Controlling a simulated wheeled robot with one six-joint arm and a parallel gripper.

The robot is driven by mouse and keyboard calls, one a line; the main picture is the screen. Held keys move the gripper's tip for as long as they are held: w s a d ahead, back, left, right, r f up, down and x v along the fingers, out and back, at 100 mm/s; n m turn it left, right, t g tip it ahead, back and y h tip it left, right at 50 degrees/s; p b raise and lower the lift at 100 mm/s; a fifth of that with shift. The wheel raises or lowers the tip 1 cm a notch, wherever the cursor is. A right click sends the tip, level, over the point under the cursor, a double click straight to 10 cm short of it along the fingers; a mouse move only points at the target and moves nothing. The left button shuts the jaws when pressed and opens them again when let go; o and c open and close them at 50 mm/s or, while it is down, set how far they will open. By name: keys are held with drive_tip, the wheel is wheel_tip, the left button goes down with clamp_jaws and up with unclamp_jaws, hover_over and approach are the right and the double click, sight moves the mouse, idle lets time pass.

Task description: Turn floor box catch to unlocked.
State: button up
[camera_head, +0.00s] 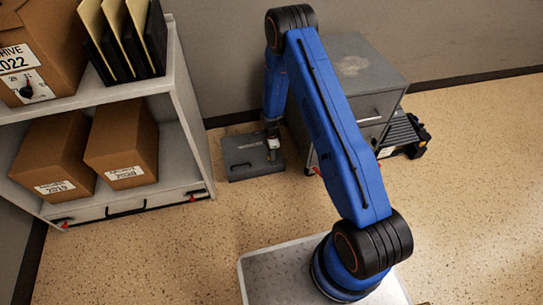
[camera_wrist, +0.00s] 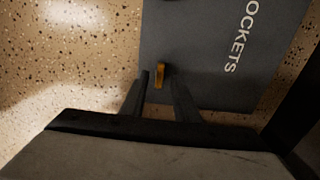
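The floor box is a flat grey box (camera_head: 240,158) on the floor by the wall. Its grey lid fills much of the wrist view (camera_wrist: 205,50), with white lettering that reads "OCKETS" in part. The catch is a small yellow-orange piece (camera_wrist: 159,76) near the lid's edge, lying roughly lengthwise between my fingers. My gripper (camera_wrist: 156,74) is open, with one dark fingertip on each side of the catch and a narrow gap showing. Whether a finger touches it I cannot tell. In the head view my gripper (camera_head: 272,145) points down at the box's right part and hides the catch.
A grey cabinet (camera_head: 362,85) stands close right of the box, with a black slatted unit (camera_head: 402,132) beside it. A white shelf (camera_head: 195,95) with brown archive boxes (camera_head: 124,150) stands at left. The speckled floor in front is clear.

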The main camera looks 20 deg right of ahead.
drive_tip(key=shift+f, duration=0.9)
clamp_jaws()
